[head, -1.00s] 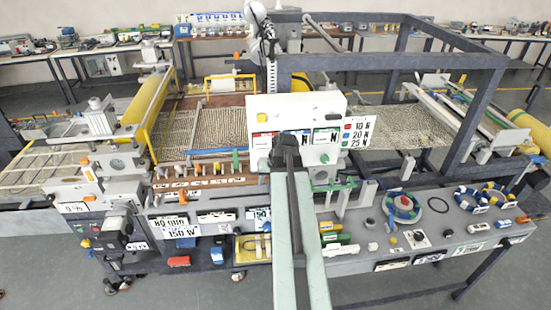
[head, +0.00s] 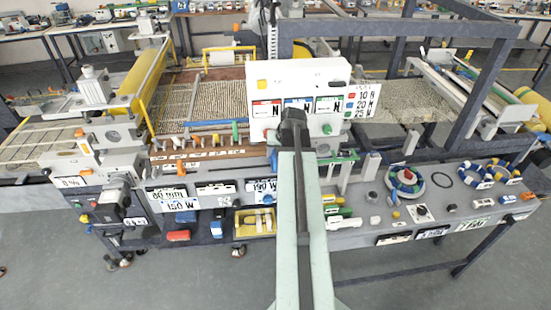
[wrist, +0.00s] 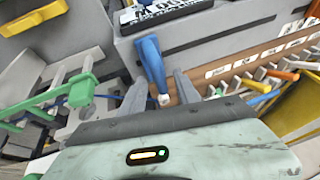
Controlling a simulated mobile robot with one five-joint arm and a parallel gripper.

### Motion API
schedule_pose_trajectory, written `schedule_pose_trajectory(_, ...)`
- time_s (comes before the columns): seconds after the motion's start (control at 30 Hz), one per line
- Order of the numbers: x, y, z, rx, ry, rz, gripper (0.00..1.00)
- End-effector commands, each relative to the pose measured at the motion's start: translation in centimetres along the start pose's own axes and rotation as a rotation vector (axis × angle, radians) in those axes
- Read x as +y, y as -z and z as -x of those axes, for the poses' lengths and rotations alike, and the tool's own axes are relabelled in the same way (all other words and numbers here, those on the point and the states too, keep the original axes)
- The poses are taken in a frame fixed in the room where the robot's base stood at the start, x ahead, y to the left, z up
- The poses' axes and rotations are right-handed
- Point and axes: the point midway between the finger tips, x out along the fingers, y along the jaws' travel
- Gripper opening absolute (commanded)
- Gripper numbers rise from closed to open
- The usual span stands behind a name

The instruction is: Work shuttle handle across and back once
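A blue handle (wrist: 150,62) with a pale end stands out by a grey panel in the wrist view. A small blue piece (head: 273,160) beside my arm in the head view may be the same handle. I cannot tell for sure that it is the shuttle handle. My gripper (wrist: 158,94) is open, its two grey fingers apart, with the blue handle's lower end seen between them; contact cannot be made out. In the head view my arm hides the fingers, and its end overlaps the white control box (head: 265,72).
A green handle (wrist: 80,92) on pale rods lies left in the wrist view. A row of coloured levers (wrist: 262,72) is at right. In the head view a dark frame (head: 405,30) rises over the mesh (head: 395,108), and loose parts crowd the right bench.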

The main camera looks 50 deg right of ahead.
Motion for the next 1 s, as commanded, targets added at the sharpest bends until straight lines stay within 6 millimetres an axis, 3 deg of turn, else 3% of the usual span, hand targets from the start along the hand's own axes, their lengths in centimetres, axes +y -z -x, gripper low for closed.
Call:
schedule_pose_trajectory(0.13, -0.01, 0.04, 0.18, 0.000, 0.000, 0.000, 0.35)
schedule_pose_trajectory(0.27, 0.01, 0.04, 0.19, 0.000, 0.000, -0.001, 0.00)
schedule_pose_trajectory(1.0, 0.08, 0.06, 0.20, 0.001, 0.000, -0.002, 0.00)
